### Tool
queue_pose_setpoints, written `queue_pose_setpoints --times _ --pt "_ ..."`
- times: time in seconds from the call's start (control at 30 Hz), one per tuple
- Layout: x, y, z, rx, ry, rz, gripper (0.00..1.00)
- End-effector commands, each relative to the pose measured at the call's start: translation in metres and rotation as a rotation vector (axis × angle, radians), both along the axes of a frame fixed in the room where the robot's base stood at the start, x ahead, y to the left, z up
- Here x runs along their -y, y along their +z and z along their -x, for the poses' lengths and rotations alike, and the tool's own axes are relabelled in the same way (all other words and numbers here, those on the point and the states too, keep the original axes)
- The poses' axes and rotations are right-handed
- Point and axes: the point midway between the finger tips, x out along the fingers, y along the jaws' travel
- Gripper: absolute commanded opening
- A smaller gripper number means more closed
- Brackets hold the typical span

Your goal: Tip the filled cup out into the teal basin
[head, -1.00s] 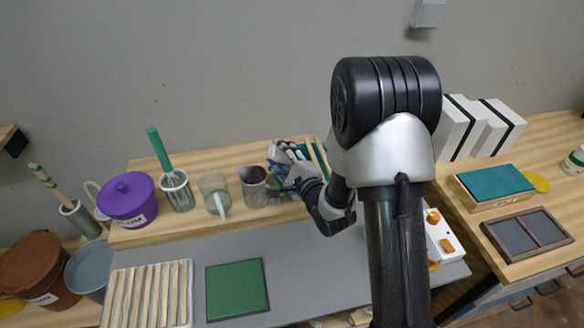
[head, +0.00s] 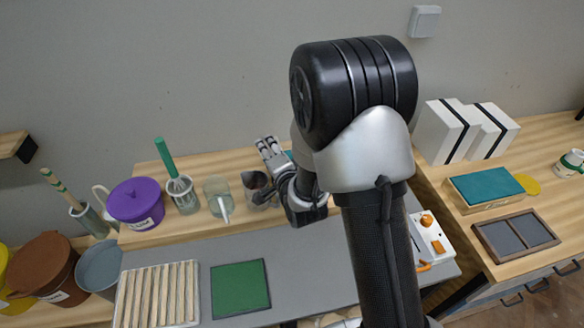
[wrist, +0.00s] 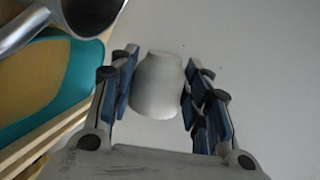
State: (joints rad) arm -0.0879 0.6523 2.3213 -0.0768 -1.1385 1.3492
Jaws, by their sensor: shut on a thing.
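My gripper (head: 276,172) is above the back shelf, in front of the wall, beside a dark metal can. In the wrist view my gripper (wrist: 158,88) is shut on a smooth pale cup (wrist: 158,88), one finger on each side of it. The cup's contents do not show, and in the head view I cannot make the cup out. A teal rounded surface (wrist: 80,80), which looks like the teal basin, is at the left of the wrist view, apart from the cup. In the head view my arm and hand hide most of it.
A green mat (head: 240,288) and slatted rack (head: 158,293) lie in front. A teal-topped box (head: 485,188) is at right.

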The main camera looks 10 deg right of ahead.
Motion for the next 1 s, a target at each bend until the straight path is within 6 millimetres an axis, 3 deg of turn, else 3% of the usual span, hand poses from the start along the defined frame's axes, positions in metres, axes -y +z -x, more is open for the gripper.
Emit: queue_pose_setpoints --times 0.07,0.2,0.7,0.87,1.0 --pt "-0.009 0.012 0.001 0.003 0.004 0.051 0.15" --pt "-0.009 -0.003 0.001 0.006 0.004 0.188 0.15" --pt "-0.015 -0.022 0.0 0.018 0.007 0.639 0.15" --pt "-0.027 -0.01 0.0 0.024 0.007 0.771 0.15" --pt "-0.038 -0.017 0.0 0.026 0.007 0.896 0.15"
